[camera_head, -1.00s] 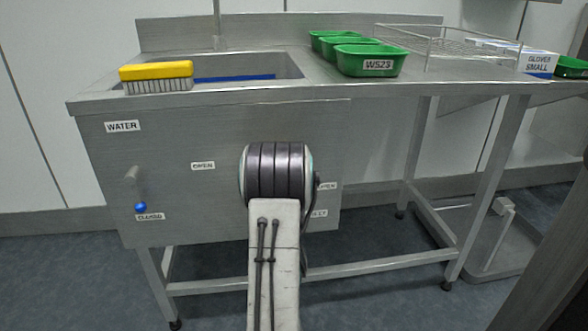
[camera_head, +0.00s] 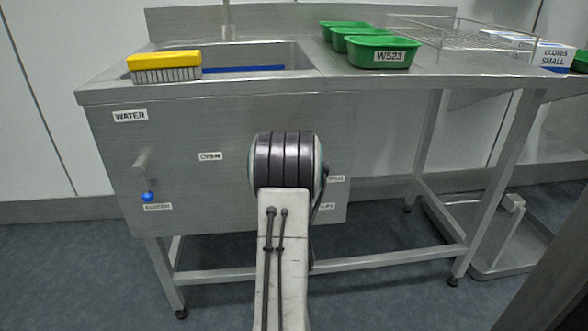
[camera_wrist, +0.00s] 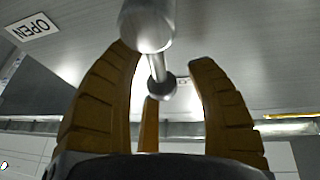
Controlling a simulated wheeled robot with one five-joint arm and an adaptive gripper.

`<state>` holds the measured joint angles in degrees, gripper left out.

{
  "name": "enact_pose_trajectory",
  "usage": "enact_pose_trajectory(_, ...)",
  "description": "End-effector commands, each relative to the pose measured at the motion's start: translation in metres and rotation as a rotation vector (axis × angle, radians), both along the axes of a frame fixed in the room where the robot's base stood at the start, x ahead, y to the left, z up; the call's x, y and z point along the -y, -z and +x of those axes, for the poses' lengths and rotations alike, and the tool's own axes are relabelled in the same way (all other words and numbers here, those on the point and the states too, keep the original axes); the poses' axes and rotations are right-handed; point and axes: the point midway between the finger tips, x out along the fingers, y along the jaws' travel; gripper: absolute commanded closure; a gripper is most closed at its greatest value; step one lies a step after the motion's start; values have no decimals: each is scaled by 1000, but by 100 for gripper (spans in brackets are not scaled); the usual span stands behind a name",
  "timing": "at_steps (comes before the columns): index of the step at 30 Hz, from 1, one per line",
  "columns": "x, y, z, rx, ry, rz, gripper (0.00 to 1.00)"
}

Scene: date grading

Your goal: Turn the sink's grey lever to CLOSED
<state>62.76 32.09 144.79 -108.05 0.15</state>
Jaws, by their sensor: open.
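In the wrist view a shiny grey metal lever (camera_wrist: 148,28) with a rounded end shows close up. Its thin stem runs back to a round dark base on the steel panel. My gripper (camera_wrist: 168,70) is open, its yellow-brown fingers on either side of the lever's stem; I cannot tell whether they touch it. An OPEN label (camera_wrist: 31,27) lies upper left, upside down. In the head view my arm hides the gripper and this lever. A separate lever with a blue knob (camera_head: 149,197) is at the left of the sink's front panel (camera_head: 225,200), by a CLOSED label (camera_head: 157,206).
A yellow brush (camera_head: 165,62) lies on the rim of the sink's basin. Table legs and a lower rail (camera_head: 390,255) are below.

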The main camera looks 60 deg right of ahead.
Motion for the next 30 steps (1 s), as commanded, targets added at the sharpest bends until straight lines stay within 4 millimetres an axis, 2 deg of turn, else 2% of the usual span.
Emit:
enact_pose_trajectory(5,0,-2,0,1,0,-3,49)
enact_pose_trajectory(10,0,-12,0,3,0,-6,49)
enact_pose_trajectory(24,0,-71,0,4,0,-7,49)
enact_pose_trajectory(30,0,-89,0,2,0,-4,49)
